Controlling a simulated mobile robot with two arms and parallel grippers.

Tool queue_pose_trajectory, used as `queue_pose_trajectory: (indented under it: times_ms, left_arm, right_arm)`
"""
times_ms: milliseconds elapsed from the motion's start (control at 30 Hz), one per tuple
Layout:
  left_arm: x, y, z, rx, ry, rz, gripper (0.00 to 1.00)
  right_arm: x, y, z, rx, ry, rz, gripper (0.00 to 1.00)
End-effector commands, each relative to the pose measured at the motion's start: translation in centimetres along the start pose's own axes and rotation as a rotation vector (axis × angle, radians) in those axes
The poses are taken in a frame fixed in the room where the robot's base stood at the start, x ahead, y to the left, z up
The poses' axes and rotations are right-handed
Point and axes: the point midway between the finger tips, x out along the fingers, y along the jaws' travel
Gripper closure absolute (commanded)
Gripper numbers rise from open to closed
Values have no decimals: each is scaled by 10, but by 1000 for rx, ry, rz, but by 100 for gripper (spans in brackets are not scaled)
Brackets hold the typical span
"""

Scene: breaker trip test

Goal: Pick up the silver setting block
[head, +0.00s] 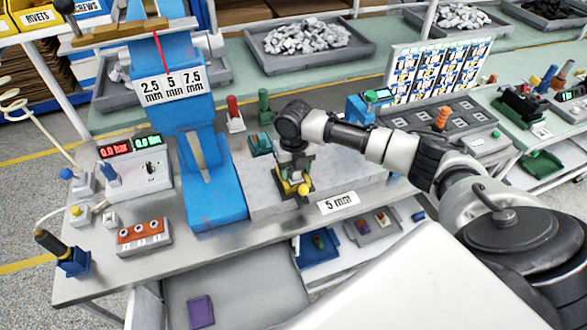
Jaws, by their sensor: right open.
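A "5 mm" label (338,203) lies at the plate's front edge. My left gripper is not in view.
The blue press frame (214,190) stands close left of the gripper, with a 2.5/5/7.5 mm sign (170,86). Red (235,115) and green (264,107) handles stand behind. A gauge box (137,170) and orange-topped box (143,236) sit left. Bare plate lies right of the fixture.

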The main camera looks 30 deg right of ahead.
Motion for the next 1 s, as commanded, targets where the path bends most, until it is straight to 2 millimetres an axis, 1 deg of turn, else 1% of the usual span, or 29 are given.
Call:
queue_pose_trajectory:
  times_ms: [100,267,600,633,867,1000]
  left_arm:
    - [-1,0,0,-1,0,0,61]
    - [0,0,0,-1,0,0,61]
    - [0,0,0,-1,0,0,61]
    - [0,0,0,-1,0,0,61]
    - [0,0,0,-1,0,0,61]
    - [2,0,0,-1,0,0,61]
  right_arm:
    - [4,0,0,0,-1,1,45]
    - [4,0,0,0,-1,1,45]
    - [4,0,0,0,-1,0,97]
    - [4,0,0,1,-1,0,100]
    - [3,0,0,1,-2,1,100]
    - [-2,0,1,1,-3,1,100]
